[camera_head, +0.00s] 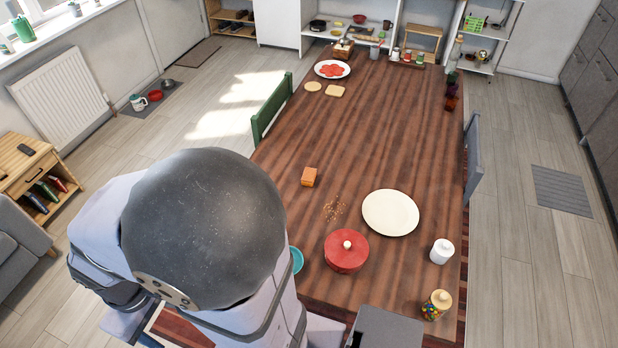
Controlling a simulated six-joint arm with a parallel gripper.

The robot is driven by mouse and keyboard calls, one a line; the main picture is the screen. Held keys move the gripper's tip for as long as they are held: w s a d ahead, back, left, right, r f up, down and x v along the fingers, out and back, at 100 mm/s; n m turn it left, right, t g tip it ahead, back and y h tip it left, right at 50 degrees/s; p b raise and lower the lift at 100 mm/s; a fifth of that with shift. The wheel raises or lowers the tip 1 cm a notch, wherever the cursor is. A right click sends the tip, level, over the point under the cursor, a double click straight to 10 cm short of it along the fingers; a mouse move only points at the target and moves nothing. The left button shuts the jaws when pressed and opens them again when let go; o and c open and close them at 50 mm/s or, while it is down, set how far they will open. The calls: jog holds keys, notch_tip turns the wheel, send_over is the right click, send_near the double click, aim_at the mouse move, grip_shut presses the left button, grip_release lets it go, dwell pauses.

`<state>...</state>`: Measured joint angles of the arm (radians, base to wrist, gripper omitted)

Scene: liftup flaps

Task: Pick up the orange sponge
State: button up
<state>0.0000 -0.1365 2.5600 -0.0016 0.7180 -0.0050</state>
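The orange sponge (309,177) is a small orange-brown block. It lies on the dark striped wooden table (390,130), left of the middle, above and left of a white plate. Nothing touches it. My arm fills the lower left of the view with a large dark rounded joint and light grey links. I cannot make out my gripper or its fingers in this view.
Brown crumbs (334,210) lie below the sponge. A white plate (390,213), a red lidded pot (346,251), a white jar (442,251) and a candy jar (436,305) stand nearby. A green chair (271,108) borders the left edge. The table's middle is clear.

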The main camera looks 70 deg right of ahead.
jog(key=w+d+f+m+t+b, duration=0.1)
jog(key=w+d+f+m+b, duration=0.15)
jog(key=w+d, duration=0.35)
jog(key=w+d+f+m+b, duration=0.1)
jog(key=w+d+m+b, duration=0.15)
jog(key=w+d, duration=0.35)
jog(key=w+d+f+m+h+b, duration=0.1)
jog(key=w+d+f+m+b, duration=0.2)
jog(key=d, duration=0.7)
jog(key=m+h+b, duration=0.4)
jog(key=m+b, duration=0.5)
jog(key=b, duration=0.2)
send_over(309, 175)
jog(key=a, duration=0.3)
jog(key=shift+g, duration=0.3)
jog(key=f, duration=1.3)
jog(key=shift+s+d+f, duration=0.1)
jog(key=shift+s+f, duration=0.1)
jog(key=shift+a+p+x, duration=0.15)
jog(key=shift+p+x, duration=0.4)
jog(key=shift+x, duration=1.25)
jog(key=shift+a+p+x, duration=0.15)
jog(key=shift+p+x, duration=0.35)
jog(key=shift+x, duration=1.3)
